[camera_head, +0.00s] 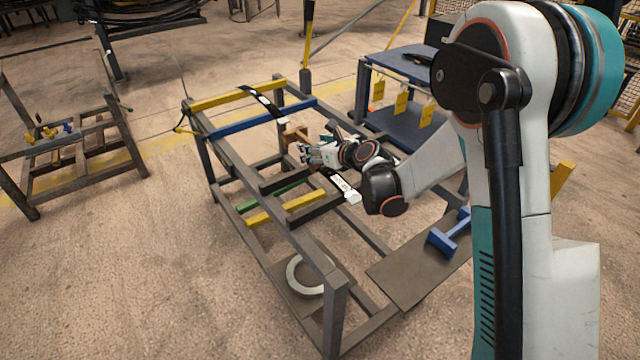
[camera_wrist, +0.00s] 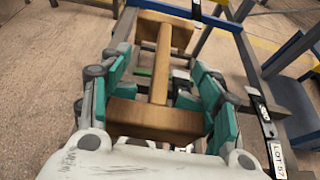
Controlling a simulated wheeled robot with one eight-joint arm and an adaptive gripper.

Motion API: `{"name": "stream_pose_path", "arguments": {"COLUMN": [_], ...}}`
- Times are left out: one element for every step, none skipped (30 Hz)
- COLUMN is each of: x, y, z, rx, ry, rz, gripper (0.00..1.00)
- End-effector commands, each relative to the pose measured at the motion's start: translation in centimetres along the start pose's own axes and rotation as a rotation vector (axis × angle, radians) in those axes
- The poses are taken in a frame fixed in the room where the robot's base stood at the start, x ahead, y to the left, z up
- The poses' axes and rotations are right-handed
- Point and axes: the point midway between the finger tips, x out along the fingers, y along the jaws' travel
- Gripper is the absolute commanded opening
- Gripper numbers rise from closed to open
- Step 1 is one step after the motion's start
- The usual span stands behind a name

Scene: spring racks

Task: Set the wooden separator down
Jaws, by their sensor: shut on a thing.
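The wooden separator (camera_wrist: 155,121) is a brown H-shaped piece with two end blocks joined by a bar. In the wrist view its near block lies between the teal finger pads, and the other block points away. My gripper (camera_head: 306,152) is shut on it, over the dark metal rack (camera_head: 269,187). In the head view only part of the separator (camera_head: 295,134) shows beside the fingers; the rest is hidden by my gripper. I cannot tell whether it touches the rack bars.
The rack carries yellow (camera_head: 238,95) and blue (camera_head: 262,118) bars, and a pale ring (camera_head: 309,273) lies low at its near end. A blue T-shaped piece (camera_head: 448,235) rests on a side plate. A blue shelf cart (camera_head: 400,100) with yellow tags stands behind. Another rack (camera_head: 75,140) stands left.

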Motion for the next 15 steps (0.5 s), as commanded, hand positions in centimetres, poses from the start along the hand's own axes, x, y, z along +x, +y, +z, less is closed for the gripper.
{"name": "stream_pose_path", "arguments": {"x": [0.7, 0.9, 1.3, 1.6, 1.8, 2.1, 2.3, 2.5, 2.7, 2.8, 2.9, 3.0, 3.0, 3.0, 3.1], "y": [0.0, 0.0, 0.0, 0.0, 0.0, 0.0, 0.0, 0.0, 0.0, 0.0, 0.0, 0.0, 0.0, 0.0, 0.0], "z": [-1.6, -2.2, -3.2, -3.8, -4.4, -5.2, -5.7, -6.1, -6.6, -6.9, -7.1, -7.3, -7.5, -7.5, -7.7], "rx": [0.000, 0.000, 0.000, 0.000, 0.000, 0.000, 0.000, 0.000, 0.000, 0.000, 0.000, 0.000, 0.000, 0.000, 0.000], "ry": [0.000, 0.000, 0.000, 0.000, 0.000, 0.000, 0.000, 0.000, 0.000, 0.000, 0.000, 0.000, 0.000, 0.000, 0.000], "rz": [0.000, 0.000, 0.000, 0.000, 0.000, -0.001, -0.001, -0.001, -0.001, -0.001, -0.001, -0.001, -0.001, -0.001, -0.001], "gripper": [0.30, 0.30, 0.30, 0.30, 0.30, 0.30, 0.30, 0.30, 0.30, 0.30, 0.30, 0.30, 0.30, 0.30, 0.30]}}
